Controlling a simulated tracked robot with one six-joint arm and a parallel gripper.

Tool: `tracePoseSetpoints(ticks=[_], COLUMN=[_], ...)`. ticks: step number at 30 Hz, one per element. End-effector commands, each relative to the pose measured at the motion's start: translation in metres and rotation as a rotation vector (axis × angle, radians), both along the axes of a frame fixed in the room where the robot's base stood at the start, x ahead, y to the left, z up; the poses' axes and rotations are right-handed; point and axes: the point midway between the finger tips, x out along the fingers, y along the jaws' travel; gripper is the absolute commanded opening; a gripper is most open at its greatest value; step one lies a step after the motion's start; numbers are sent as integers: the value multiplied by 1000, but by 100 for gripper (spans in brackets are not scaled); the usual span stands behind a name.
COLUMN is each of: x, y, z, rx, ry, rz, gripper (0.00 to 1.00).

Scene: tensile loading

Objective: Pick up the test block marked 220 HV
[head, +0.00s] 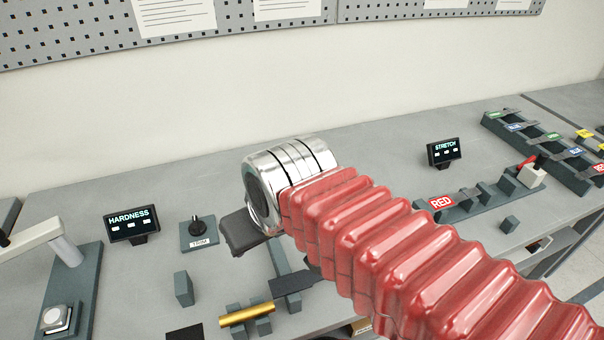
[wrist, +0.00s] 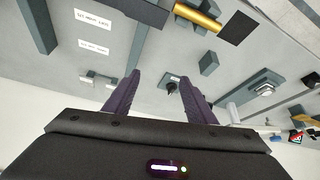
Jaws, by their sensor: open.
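No marking reading 220 HV can be made out in either view, so I cannot tell which thing is that test block. A pale, round-topped piece (head: 55,318) sits on the base of the hardness tester (head: 75,285) at the lower left in the head view. My gripper (wrist: 160,92) is open, with its two dark fingers apart and nothing held between them. The trim knob (wrist: 172,88) shows in the gap, beyond the fingers. In the head view my red-sleeved arm hides part of the bench.
A gold cylinder (head: 246,314) rests on grey supports, near a small upright grey block (head: 183,289). The HARDNESS display (head: 132,223) stands left of the trim knob (head: 197,226). The STRETCH display (head: 444,151) and a red-labelled fixture (head: 470,203) are at right. Two white labels (wrist: 95,20) are too small to read.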

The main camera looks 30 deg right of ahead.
Motion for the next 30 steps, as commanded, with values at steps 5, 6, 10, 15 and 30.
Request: tracePoseSetpoints(ticks=[5,6,10,15,30], x=[26,34,58,90,182], y=[-11,-15,-29,-50,-129], z=[18,22,34,46,51], rx=[-5,-7,-11,-12,2], ry=[42,53,91,140,281], rz=[-29,-34,-55,-80,-151], gripper=[64,65,65,65,65])
